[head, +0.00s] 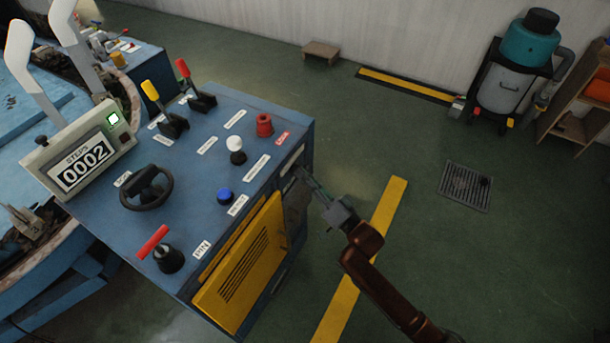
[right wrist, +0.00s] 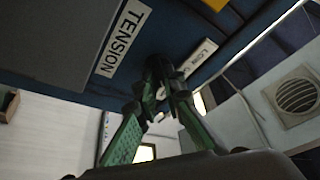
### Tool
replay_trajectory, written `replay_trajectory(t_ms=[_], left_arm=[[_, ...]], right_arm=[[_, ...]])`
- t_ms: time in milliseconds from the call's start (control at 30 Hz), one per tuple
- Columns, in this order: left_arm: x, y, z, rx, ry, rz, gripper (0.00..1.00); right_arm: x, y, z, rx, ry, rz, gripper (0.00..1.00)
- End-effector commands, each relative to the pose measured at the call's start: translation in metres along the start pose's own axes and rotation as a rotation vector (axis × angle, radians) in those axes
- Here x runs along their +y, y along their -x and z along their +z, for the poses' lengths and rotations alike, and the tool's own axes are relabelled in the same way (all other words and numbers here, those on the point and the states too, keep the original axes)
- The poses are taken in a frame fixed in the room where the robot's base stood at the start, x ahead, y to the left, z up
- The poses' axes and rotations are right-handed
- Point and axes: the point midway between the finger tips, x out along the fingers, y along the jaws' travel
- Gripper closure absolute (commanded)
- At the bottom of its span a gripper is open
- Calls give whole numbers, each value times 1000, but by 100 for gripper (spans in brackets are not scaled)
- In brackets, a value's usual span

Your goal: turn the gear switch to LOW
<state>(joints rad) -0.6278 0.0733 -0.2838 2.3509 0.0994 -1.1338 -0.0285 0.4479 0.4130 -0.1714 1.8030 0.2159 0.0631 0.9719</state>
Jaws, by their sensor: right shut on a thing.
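The gear switch (right wrist: 157,66) is a small dark knob on the dark blue side of the console. A white label that seems to read LOW (right wrist: 198,58) is beside it. My right gripper (right wrist: 165,88) is shut on the switch, with green-padded fingers on either side of it. The exact angle of the switch is hard to tell in the shadow. In the head view my right gripper (head: 308,182) reaches the console's right side face from the right, and the switch is hidden there. My left gripper is not in view.
The blue console (head: 215,150) carries levers, a black handwheel (head: 146,188), buttons and a red T-handle (head: 155,243). A TENSION label (right wrist: 123,38) is near the switch. The green floor to the right is mostly clear.

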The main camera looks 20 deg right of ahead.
Motion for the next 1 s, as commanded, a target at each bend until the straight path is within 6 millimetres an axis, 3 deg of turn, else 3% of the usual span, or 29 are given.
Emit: replay_trajectory(t_ms=[567,1000], left_arm=[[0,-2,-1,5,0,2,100],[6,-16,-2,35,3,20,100]], right_arm=[[7,0,0,-5,441,-176,100],[10,-1,-2,-5,826,-336,100]])
